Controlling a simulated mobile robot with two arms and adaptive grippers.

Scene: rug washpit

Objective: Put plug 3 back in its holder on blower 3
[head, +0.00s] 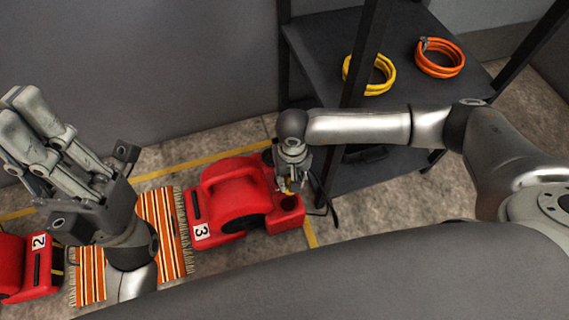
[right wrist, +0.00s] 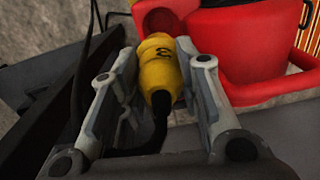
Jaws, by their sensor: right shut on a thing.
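Plug 3 (right wrist: 158,65) is yellow with a black 3 on it and a black cable at its near end. My right gripper (right wrist: 160,75) is shut on it, one finger on each side. In the head view the right gripper (head: 291,182) points down over the right end of red blower 3 (head: 232,190), and a bit of yellow shows between its fingers. The holder (head: 288,202) is a round red cup at that end, just below the plug. In the right wrist view the holder (right wrist: 160,14) lies just beyond the plug's tip; I cannot tell whether they touch. My left gripper (head: 35,135) is raised at the left, empty.
A dark shelf rack (head: 320,50) stands right behind blower 3, with a yellow hose coil (head: 372,85) and an orange one (head: 440,58) on it. A striped rug (head: 165,225) lies left of blower 3. Red blower 2 (head: 40,270) is at the far left.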

